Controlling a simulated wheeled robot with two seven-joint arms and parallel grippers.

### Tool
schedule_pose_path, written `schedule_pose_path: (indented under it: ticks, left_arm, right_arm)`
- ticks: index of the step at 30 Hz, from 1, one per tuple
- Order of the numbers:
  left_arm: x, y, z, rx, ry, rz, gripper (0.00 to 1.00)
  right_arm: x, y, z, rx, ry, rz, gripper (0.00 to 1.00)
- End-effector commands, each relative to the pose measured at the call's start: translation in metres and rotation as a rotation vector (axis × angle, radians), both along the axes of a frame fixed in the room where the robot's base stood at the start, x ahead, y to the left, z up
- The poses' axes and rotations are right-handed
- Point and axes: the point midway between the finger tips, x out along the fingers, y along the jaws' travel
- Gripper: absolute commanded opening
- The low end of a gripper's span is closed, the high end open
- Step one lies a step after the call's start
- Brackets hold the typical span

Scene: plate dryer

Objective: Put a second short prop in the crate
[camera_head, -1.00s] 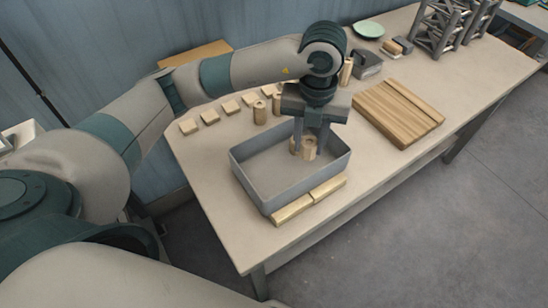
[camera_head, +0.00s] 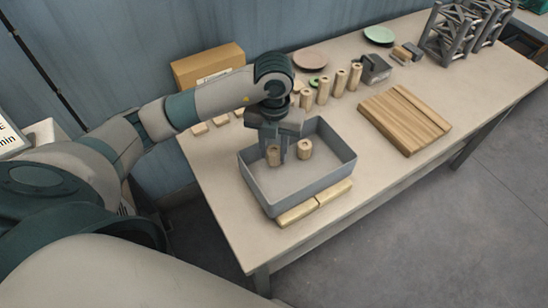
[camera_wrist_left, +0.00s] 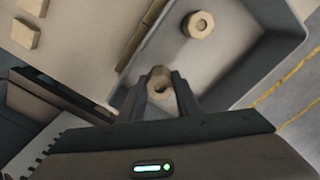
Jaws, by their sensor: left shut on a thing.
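My left gripper (camera_head: 274,154) points down inside the grey crate (camera_head: 259,193). It is shut on a short wooden prop (camera_head: 272,157), which is upright in the left part of the crate. I cannot tell whether its foot touches the crate floor. In the left wrist view the held prop (camera_wrist_left: 160,80) sits between the two fingers. Another short prop (camera_head: 305,150) stands upright in the crate, to the right of the held one and apart from it. It also shows in the left wrist view (camera_wrist_left: 198,24). My right gripper is not in view.
Several taller wooden props (camera_head: 340,82) stand in a row behind the crate. A slatted wooden board (camera_head: 405,118) lies to the right. A pink plate (camera_head: 310,59), a green plate (camera_head: 379,35) and dark racks (camera_head: 455,35) are farther back.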

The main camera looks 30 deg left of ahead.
Motion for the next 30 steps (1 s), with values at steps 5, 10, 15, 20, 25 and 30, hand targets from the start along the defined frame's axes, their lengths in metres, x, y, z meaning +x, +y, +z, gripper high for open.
schedule_pose_path:
  ticks: [5, 10, 15, 20, 25, 30]
  left_arm:
    - [0.000, 0.000, -0.001, 0.000, 0.001, 0.000, 0.06]
    - [-0.001, -0.001, -0.013, 0.000, 0.004, 0.001, 0.06]
    - [-0.001, 0.000, -0.033, 0.000, 0.003, 0.001, 0.06]
    - [-0.001, -0.001, -0.040, 0.000, 0.001, -0.001, 0.06]
    - [0.000, -0.001, -0.040, 0.000, 0.001, -0.001, 0.06]
    - [0.000, 0.000, -0.044, 0.000, 0.001, -0.001, 0.32]
  right_arm:
    - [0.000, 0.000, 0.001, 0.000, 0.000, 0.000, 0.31]
    - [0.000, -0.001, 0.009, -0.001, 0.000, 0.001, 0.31]
    - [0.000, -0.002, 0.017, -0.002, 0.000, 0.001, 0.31]
    - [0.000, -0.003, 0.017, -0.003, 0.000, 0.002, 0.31]
    - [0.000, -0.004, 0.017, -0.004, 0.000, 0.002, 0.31]
    - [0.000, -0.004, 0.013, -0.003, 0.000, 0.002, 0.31]
